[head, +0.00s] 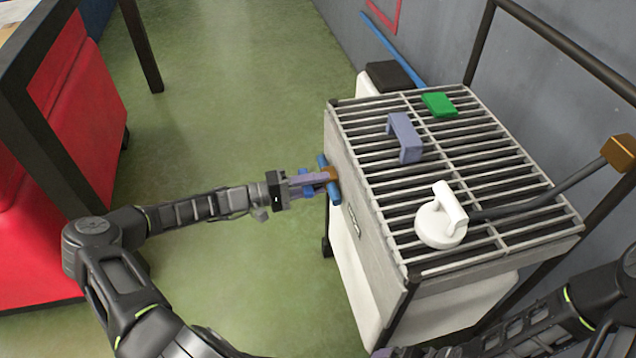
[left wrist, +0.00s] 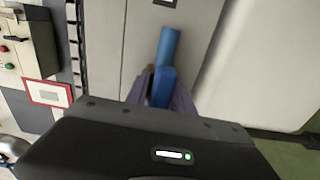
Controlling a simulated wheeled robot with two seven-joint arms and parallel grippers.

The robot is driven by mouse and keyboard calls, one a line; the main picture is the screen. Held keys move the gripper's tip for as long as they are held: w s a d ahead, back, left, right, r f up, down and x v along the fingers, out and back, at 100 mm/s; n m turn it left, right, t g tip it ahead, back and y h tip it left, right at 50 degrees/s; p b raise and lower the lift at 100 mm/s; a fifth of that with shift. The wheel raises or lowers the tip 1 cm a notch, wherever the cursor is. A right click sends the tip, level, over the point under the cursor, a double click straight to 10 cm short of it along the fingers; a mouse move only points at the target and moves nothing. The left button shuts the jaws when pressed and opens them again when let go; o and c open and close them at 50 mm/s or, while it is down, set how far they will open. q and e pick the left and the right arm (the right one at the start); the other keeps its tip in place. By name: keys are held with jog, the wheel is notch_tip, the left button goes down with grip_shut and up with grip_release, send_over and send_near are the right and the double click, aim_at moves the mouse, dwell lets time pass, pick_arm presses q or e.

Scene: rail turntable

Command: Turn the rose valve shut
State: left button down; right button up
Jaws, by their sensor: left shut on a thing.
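No plainly rose-coloured valve shows. A blue bar-shaped handle (head: 334,190) sits on the left side wall of the grate-topped cart, with an orange-brown piece (head: 333,174) at its middle. The blue handle also shows in the left wrist view (left wrist: 169,48), running up from between the fingers. My left gripper (head: 318,180) is shut on this handle, reaching in from the left. In the left wrist view the gripper (left wrist: 160,95) has a finger on each side of it. The lower part of the handle is hidden there by my gripper body. My right arm shows at the lower right; its gripper is out of frame.
On the cart's grate (head: 470,150) stand a white round knob with a bar (head: 440,222), a grey-purple bracket (head: 405,138) and a green block (head: 439,104). A dark rod with an orange end (head: 619,152) slants right. Green floor (head: 225,110) lies open left of the cart.

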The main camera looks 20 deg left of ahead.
pick_arm(q)
jog(key=c, duration=1.3)
grip_release()
jog(key=v, duration=0.8)
